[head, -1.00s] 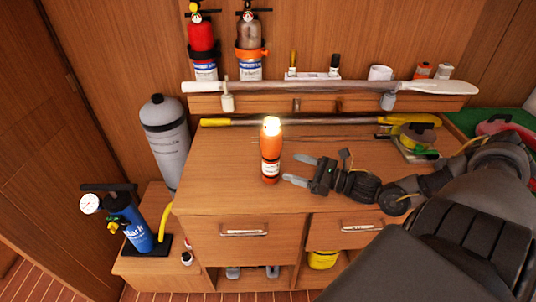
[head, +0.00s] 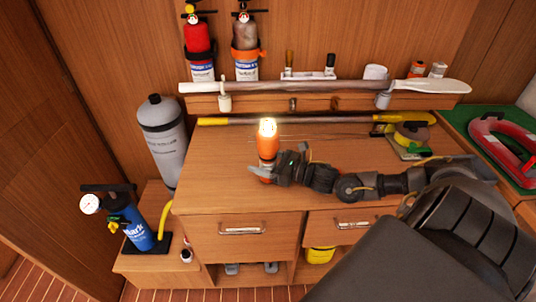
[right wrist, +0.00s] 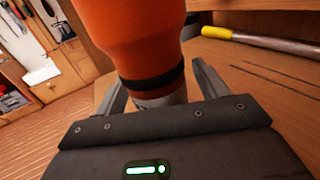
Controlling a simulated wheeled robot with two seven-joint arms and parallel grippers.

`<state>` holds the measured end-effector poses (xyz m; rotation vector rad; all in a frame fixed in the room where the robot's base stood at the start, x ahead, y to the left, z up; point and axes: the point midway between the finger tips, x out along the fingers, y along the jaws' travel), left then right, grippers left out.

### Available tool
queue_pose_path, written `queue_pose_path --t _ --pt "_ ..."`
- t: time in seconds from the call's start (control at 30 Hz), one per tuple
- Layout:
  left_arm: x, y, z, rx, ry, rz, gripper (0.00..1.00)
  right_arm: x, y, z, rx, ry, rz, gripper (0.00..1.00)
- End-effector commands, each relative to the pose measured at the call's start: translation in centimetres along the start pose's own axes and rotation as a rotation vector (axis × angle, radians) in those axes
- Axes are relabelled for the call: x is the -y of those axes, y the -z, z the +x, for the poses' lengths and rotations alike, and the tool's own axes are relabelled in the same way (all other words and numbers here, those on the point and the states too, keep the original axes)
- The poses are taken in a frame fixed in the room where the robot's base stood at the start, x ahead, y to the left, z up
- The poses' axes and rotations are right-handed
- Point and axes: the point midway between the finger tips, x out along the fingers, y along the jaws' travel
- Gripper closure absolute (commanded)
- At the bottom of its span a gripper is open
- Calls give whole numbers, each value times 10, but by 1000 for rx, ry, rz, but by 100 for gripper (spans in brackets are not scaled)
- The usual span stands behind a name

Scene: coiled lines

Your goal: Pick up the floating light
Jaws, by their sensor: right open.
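The floating light (head: 268,138) is an orange cylinder with a lit, glowing top. It stands upright on the wooden cabinet top. My right gripper (head: 262,168) is at its lower part, coming from the right, and hides some of its base. In the right wrist view the orange body of the light (right wrist: 135,35) with a black band fills the upper middle. Its grey lower end is between the two open fingers of my right gripper (right wrist: 160,95). Whether either finger touches it is unclear. My left gripper is not in view.
A yellow-ended pole (head: 300,121) lies behind the light. A long paddle (head: 320,87) rests on holders above it. A grey tank (head: 163,135) stands left of the cabinet. A red ring-shaped thing (head: 500,140) lies on green at right. The cabinet top (head: 215,185) left of the light is clear.

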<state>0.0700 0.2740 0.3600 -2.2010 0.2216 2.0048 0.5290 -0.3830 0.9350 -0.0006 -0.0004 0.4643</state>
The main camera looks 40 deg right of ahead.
Motion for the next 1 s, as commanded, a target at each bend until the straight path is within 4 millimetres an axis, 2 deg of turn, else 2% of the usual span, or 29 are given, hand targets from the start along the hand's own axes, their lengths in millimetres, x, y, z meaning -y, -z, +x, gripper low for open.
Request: queue_pose_path --t 0.27,0.37,0.8,1.0 --pt "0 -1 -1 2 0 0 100 0 1 4 -2 -1 0 28" --pt "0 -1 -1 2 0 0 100 0 1 4 -1 -1 0 38" --pt "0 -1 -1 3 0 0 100 0 -1 4 3 0 -1 94" --pt "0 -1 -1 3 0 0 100 0 -2 4 3 0 -1 94"
